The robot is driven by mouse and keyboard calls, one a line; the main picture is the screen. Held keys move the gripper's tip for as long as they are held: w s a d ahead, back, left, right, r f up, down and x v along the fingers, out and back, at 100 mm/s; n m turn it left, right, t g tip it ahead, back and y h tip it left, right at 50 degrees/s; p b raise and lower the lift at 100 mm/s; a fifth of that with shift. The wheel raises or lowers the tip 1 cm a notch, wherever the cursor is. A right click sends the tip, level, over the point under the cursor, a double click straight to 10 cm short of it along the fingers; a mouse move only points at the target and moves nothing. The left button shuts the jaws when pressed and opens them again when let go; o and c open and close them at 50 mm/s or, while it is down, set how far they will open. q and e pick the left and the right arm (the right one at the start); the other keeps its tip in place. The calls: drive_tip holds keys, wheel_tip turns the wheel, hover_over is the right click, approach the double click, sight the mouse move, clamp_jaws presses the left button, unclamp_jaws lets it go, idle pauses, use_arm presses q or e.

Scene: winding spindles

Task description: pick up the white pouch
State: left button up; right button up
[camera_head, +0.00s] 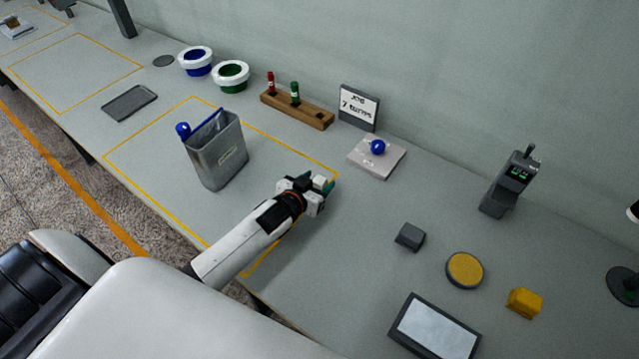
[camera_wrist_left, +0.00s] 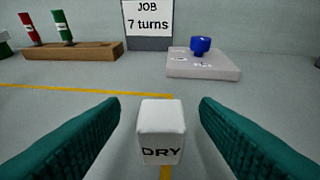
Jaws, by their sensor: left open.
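The white pouch (camera_wrist_left: 161,132) is a small upright white block marked "DRY". In the left wrist view it stands between the two teal fingers of my left gripper (camera_wrist_left: 160,108), with a gap on each side. In the head view the left gripper (camera_head: 325,186) is low over the table at the right corner of the yellow outlined area, and the pouch (camera_head: 320,181) shows as a small white patch between its fingers. The left gripper is open and not touching the pouch as far as I can see. My right gripper is not in view.
Behind the pouch are a wooden rack (camera_head: 297,110) with red and green spindles, a "JOB 7 turns" sign (camera_head: 358,107) and a pale block with a blue knob (camera_head: 377,147). A grey metal bin (camera_head: 217,155) stands left. A dark small block (camera_head: 410,237) lies right.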

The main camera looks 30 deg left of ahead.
sight(318, 182)
use_arm(q)
drive_tip(key=x, duration=0.3)
drive_tip(key=shift+w+f, duration=0.1)
drive_tip(key=shift+w, duration=0.05)
